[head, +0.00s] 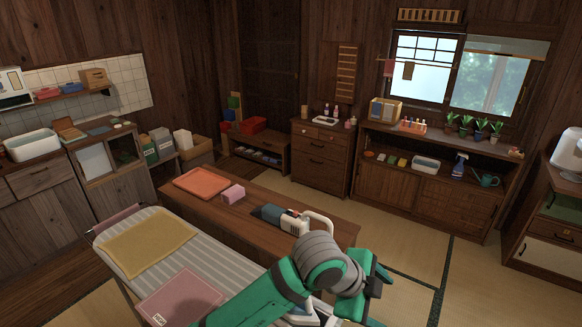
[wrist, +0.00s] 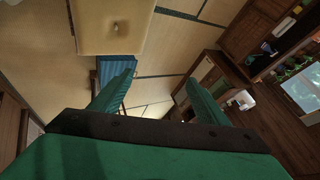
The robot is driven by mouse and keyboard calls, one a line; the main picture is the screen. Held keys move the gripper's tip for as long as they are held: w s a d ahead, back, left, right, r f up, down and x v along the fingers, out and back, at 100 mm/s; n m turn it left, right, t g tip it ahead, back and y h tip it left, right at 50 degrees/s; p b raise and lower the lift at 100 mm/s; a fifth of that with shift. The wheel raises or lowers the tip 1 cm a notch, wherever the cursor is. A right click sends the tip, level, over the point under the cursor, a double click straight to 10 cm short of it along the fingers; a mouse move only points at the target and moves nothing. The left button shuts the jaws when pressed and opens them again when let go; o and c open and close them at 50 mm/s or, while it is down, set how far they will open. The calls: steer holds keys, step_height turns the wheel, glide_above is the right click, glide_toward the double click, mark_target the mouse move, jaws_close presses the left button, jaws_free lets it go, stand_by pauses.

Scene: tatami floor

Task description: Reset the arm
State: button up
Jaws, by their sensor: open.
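My green and grey arm (head: 285,290) reaches in from the bottom of the head view. It is bent over the right end of the ironing board and near the front right corner of the wooden table. My gripper (wrist: 160,78) shows in the wrist view with its two green fingers spread apart. Nothing is between the fingers. In the head view my gripper is partly hidden behind the grey wrist joint, so its fingers are hard to make out there.
A striped ironing board (head: 205,262) holds a yellow cloth (head: 148,243) and a pink cloth (head: 180,300). Tatami floor (head: 410,235) is free at right.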

steer(key=w+d+r+n+t+h, duration=0.3)
steer(key=d+r+n+t+h, duration=0.35)
steer(key=d+n+h, duration=0.2)
steer(key=s+a+f+n+t+y, duration=0.4)
steer(key=s+a+f+n+y, duration=0.15)
steer(key=a+f+n, duration=0.3)
steer(key=s+a+f+n+t+y, duration=0.4)
steer(key=a+f+n+y, duration=0.35)
steer(key=f, duration=0.25)
steer(key=s+a+f+y, duration=0.1)
steer(key=s+a, duration=0.3)
steer(key=s, duration=0.4)
steer(key=s+a+f+g+y, duration=0.1)
steer(key=s+a+f, duration=0.2)
steer(key=s, duration=0.5)
steer(key=s+a+f+m+y, duration=0.1)
steer(key=s+a+f, duration=0.1)
steer(key=s+a, duration=0.3)
steer(key=s, duration=0.3)
steer(key=shift+f+g, duration=0.15)
steer(key=shift+g, duration=0.2)
